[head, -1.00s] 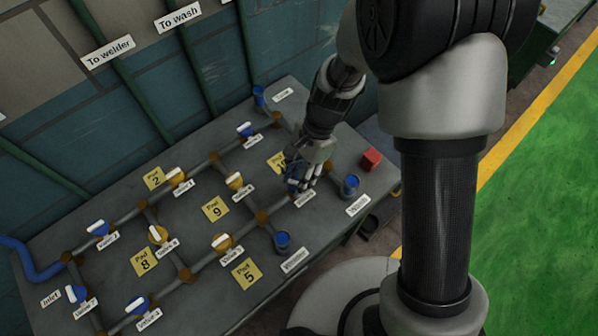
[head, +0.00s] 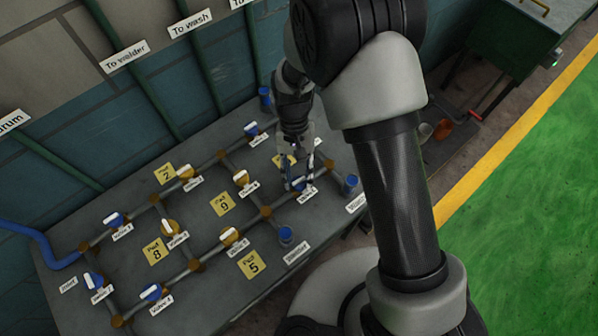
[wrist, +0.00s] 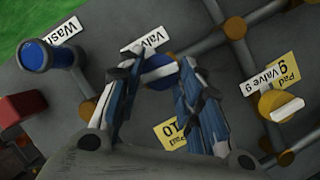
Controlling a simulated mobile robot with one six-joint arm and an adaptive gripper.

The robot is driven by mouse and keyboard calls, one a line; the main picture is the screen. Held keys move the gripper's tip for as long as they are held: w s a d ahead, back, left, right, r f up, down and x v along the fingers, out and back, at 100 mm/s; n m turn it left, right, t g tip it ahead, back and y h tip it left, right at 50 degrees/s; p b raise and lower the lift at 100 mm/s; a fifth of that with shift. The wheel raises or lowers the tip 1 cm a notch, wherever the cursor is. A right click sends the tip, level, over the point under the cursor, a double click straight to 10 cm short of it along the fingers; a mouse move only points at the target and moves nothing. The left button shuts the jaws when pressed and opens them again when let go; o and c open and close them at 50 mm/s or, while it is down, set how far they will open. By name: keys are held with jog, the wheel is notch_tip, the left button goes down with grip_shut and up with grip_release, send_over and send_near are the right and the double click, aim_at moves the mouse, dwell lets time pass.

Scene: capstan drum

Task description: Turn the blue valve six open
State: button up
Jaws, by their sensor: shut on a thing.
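The blue valve (head: 298,186) sits on a pipe at the right part of the grey table. Its label is partly covered and its number is not readable. In the wrist view, the blue valve (wrist: 159,72) shows as a blue disc between my fingertips. My gripper (wrist: 160,80) reaches down over it, one finger on each side, shut on it. In the head view, my gripper (head: 299,182) points down at the valve from above. The fingers hide much of the valve, so its handle's direction is unclear.
Valve 9 (wrist: 283,105), yellow with a white handle, lies nearby. The blue Wash outlet (wrist: 38,54) and a red block (wrist: 20,113) are on the other side. The Pad 10 sign (wrist: 176,133) lies beside the pipe. Other valves and pipes fill the table's left part (head: 205,258).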

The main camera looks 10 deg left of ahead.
jog(key=shift+n+h, duration=0.3)
jog(key=shift+n, duration=0.4)
jog(key=shift+a, duration=0.1)
jog(key=o, duration=1.1)
jog(key=shift+c, duration=0.2)
jog(key=v, duration=1.2)
jog(key=shift+s, duration=0.2)
jog(key=shift+r, duration=0.1)
